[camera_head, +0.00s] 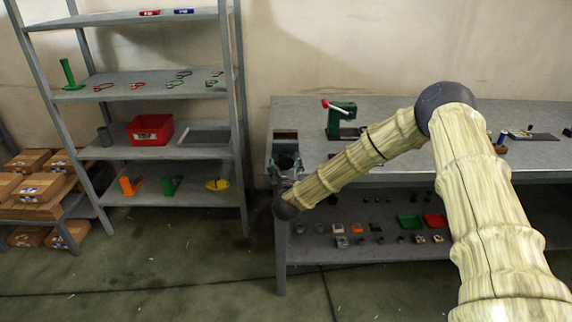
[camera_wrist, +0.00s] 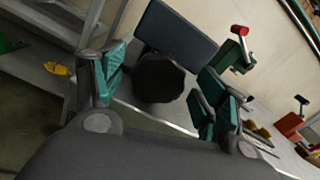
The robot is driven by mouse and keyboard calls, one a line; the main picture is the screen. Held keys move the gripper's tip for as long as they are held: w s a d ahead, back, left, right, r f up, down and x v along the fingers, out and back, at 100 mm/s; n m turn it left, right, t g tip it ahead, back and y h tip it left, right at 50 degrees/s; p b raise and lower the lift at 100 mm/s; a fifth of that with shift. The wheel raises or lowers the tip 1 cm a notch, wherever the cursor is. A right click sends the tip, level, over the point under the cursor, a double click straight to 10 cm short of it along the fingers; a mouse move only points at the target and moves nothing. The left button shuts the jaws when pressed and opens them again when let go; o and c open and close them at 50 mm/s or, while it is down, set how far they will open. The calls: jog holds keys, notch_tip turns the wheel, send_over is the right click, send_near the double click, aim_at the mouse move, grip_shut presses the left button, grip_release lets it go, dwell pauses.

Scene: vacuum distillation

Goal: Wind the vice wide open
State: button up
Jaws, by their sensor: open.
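The vice (camera_head: 286,146) sits at the left front corner of the workbench, partly hidden by my gripper in the head view. In the wrist view it shows as a dark grey block (camera_wrist: 178,32) with a round black end (camera_wrist: 158,78) facing me. My gripper (camera_wrist: 163,72) is open, with one teal-padded finger on each side of this round end. I cannot tell whether the fingers touch it. In the head view my gripper (camera_head: 284,178) is small, in front of the vice at the bench edge. The vice's jaw gap and handle bar are not clear.
A green press (camera_head: 341,118) with a red-tipped lever stands on the workbench (camera_head: 390,180), right of the vice. Small parts and green and red trays (camera_head: 434,220) lie on the shelf below. A grey rack (camera_head: 170,86) stands left, with a floor gap between.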

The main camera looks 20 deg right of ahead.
jog(key=v, duration=1.1)
jog(key=shift+s, duration=0.25)
jog(key=w+d+n+b, duration=0.1)
jog(key=w+n, duration=0.2)
jog(key=n, duration=0.7)
jog(key=w+d+n, duration=0.1)
jog(key=w+n, duration=0.3)
jog(key=n, duration=0.6)
jog(key=w+d+n+b, duration=0.1)
jog(key=w+n, duration=0.3)
jog(key=n, duration=0.6)
jog(key=shift+w+d+n+b, duration=0.2)
jog(key=shift+w+n+b, duration=0.1)
jog(key=shift+n, duration=0.1)
jog(key=shift+c, duration=0.2)
jog(key=shift+r, duration=0.1)
jog(key=c, duration=1)
